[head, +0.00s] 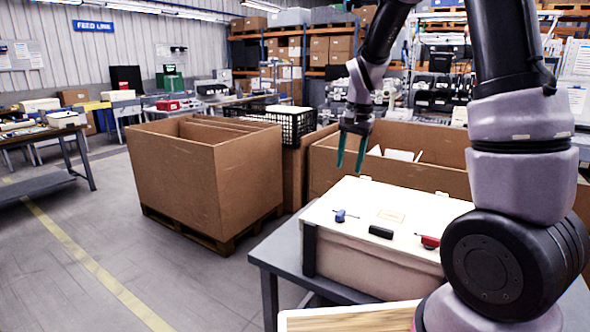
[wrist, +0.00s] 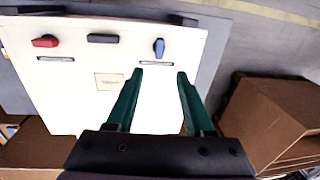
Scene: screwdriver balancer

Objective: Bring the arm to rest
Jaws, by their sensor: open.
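My gripper (head: 352,150) hangs over the back left part of a white-topped box in the head view, its green fingers pointing down. In the wrist view my gripper (wrist: 160,75) has its two fingers apart with nothing between them. The box's pale top (head: 350,206) carries a blue-handled tool (head: 343,215), a black handle (head: 381,232) and a red handle (head: 429,241) in a row. The wrist view shows the blue tool (wrist: 159,47), the black handle (wrist: 103,38) and the red handle (wrist: 45,41) apart from the fingers.
The box stands on a grey table (head: 277,258). Large cardboard bins stand behind it, one on a pallet at the left (head: 205,175) and another (head: 440,178) close behind my gripper. A black crate (head: 290,124) sits between them. Open floor lies at the left.

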